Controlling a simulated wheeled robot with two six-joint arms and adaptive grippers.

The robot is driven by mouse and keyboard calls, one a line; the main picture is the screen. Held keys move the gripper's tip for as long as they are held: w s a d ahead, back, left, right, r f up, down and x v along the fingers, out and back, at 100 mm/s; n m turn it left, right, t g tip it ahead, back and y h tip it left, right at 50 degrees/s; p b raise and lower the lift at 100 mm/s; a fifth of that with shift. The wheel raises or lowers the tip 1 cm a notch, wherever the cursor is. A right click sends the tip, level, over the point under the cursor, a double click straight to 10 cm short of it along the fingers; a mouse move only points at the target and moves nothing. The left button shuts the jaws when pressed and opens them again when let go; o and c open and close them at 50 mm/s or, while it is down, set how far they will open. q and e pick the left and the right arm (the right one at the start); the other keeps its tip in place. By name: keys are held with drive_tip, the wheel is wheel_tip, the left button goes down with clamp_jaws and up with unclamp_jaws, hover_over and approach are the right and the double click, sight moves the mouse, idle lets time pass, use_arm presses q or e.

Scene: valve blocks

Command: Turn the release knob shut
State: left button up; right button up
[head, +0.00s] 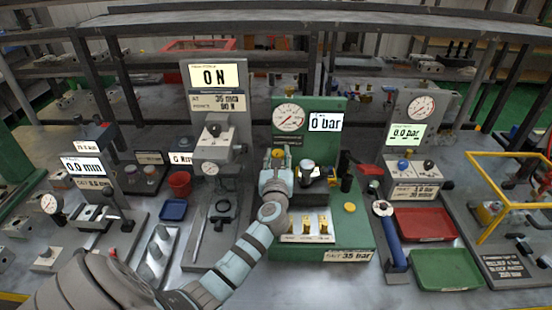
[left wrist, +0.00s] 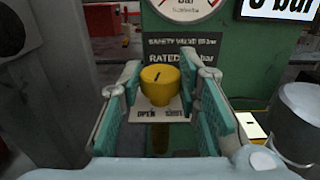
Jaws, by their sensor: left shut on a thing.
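The yellow release knob (left wrist: 160,88) stands upright in the left wrist view, with a short dark mark on its top. A plate (left wrist: 157,110) below it reads OPEN on the left; the right word is small and looks like SHUT. My left gripper (left wrist: 163,90) has its two teal-padded fingers either side of the knob and is shut on it. In the head view the knob (head: 278,153) shows just beyond my left gripper (head: 275,170), at the left of the green valve block (head: 325,95). My right gripper is not in view.
A gauge (head: 289,116) and a display reading 0 bar (head: 325,122) are on the green block. A grey silver-topped cylinder (left wrist: 303,115) stands right of the fingers. A grey post (left wrist: 45,80) is close on the left. Red (head: 425,225) and green (head: 445,270) trays lie at right.

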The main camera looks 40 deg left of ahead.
sight(278, 156)
use_arm(q)
drive_tip(key=shift+w+d+n+g+y+b, duration=0.1)
drive_tip(key=shift+n+g+y+b, duration=0.6)
drive_tip(key=shift+n+g+y, duration=0.4)
drive_tip(key=o, duration=1.2)
wheel_tip(278, 156, up, 10)
